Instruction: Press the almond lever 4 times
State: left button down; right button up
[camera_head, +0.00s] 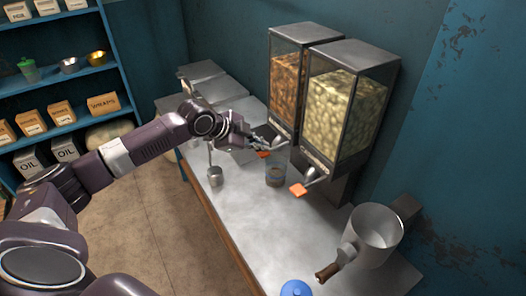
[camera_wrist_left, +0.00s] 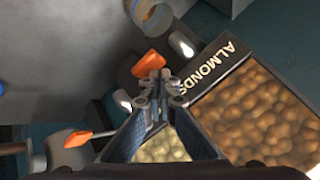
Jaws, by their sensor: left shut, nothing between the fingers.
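The almond dispenser (camera_head: 285,85) stands on the counter with brown nuts behind its clear front. In the left wrist view its label (camera_wrist_left: 220,62) reads ALMONDS. Its orange lever (camera_head: 263,154) sticks out low at the front and also shows in the wrist view (camera_wrist_left: 148,64). My left gripper (camera_head: 258,144) is shut and empty, its fingertips (camera_wrist_left: 160,88) right at the almond lever; I cannot tell if they touch. A clear glass (camera_head: 275,176) with some brown contents at the bottom stands under the almond outlet. My right gripper is not in view.
A second dispenser (camera_head: 345,105) with pale contents stands to the right, with its own orange lever (camera_head: 298,189). A metal ladle-like tool (camera_head: 215,177), a grey pot (camera_head: 374,235) with a wooden handle and a blue object (camera_head: 296,288) are on the counter. The counter's middle is clear.

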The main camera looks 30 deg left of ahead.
pick_arm(q)
jog(key=shift+s+f, duration=0.1)
jog(key=shift+f, duration=1.15)
dwell(0.6)
jog(key=shift+r, duration=0.1)
jog(key=shift+r+p, duration=1.65)
jog(key=shift+r, duration=0.1)
notch_tip(320, 180, up, 5)
jog(key=p, duration=0.4)
jog(key=shift+p, duration=0.4)
